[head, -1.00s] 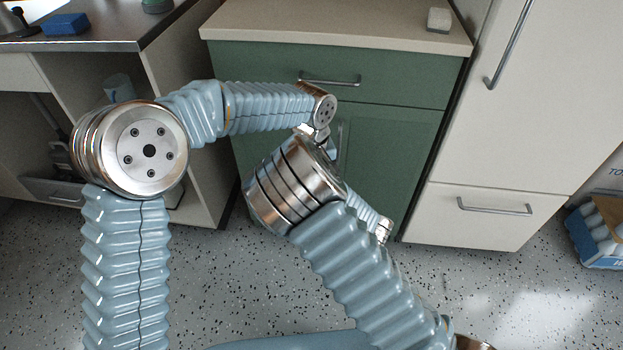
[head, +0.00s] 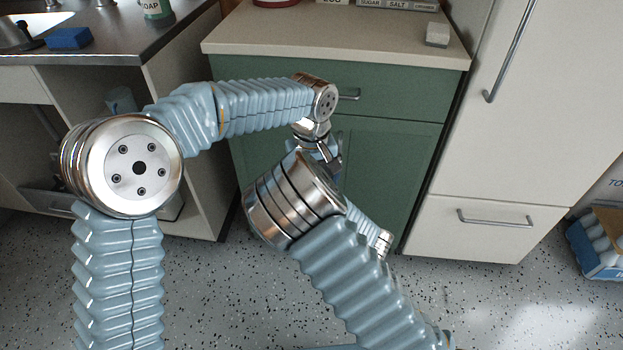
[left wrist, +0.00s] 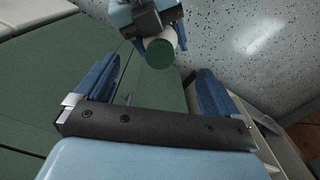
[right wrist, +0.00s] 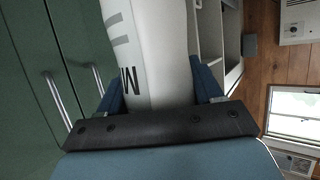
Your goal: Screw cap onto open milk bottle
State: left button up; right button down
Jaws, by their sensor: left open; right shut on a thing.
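A white bottle (right wrist: 150,60) with dark lettering is shut in my right gripper (right wrist: 158,92) in the right wrist view. The left wrist view shows that gripper (left wrist: 150,22) at the top, with the bottle's end pointing toward the left wrist camera. A round green cap (left wrist: 160,54) covers that end; how tightly it sits cannot be told. My left gripper (left wrist: 160,92) is open and empty, its fingers apart, with the cap beyond the fingertips. In the head view the left gripper (head: 322,152) hangs in front of the green cabinet, partly hidden by my right arm, and the bottle is hidden.
A green cabinet (head: 395,150) with a beige countertop (head: 350,38) stands close behind my grippers. A sink counter (head: 110,40) is at left, a tall white cabinet (head: 520,130) at right.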

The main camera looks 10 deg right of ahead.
pick_arm(q)
jog(key=shift+r, duration=0.1)
notch_tip(320, 180, up, 12)
dwell(0.6)
dwell(0.4)
jog(key=w+a+f, duration=0.2)
jog(key=a+f, duration=0.3)
jog(key=f, duration=0.5)
jog(key=w+a+f, duration=0.2)
jog(key=a+f, duration=0.3)
jog(key=f, duration=0.5)
jog(key=s+a+f+g+h, duration=0.1)
jog(key=s+a+f+h, duration=0.2)
jog(key=f, duration=0.9)
jog(key=s+a+f, duration=0.1)
jog(key=s+f, duration=0.3)
jog(key=s, duration=0.2)
jog(key=s+a+f+t, duration=0.1)
jog(key=s+f, duration=0.2)
jog(key=s, duration=0.4)
jog(key=s+a+f+h, duration=0.1)
jog(key=s+f, duration=0.3)
jog(key=s, duration=0.3)
jog(key=shift+s+f+t, duration=0.25)
jog(key=shift+f+t, duration=0.05)
jog(key=shift+f, duration=0.05)
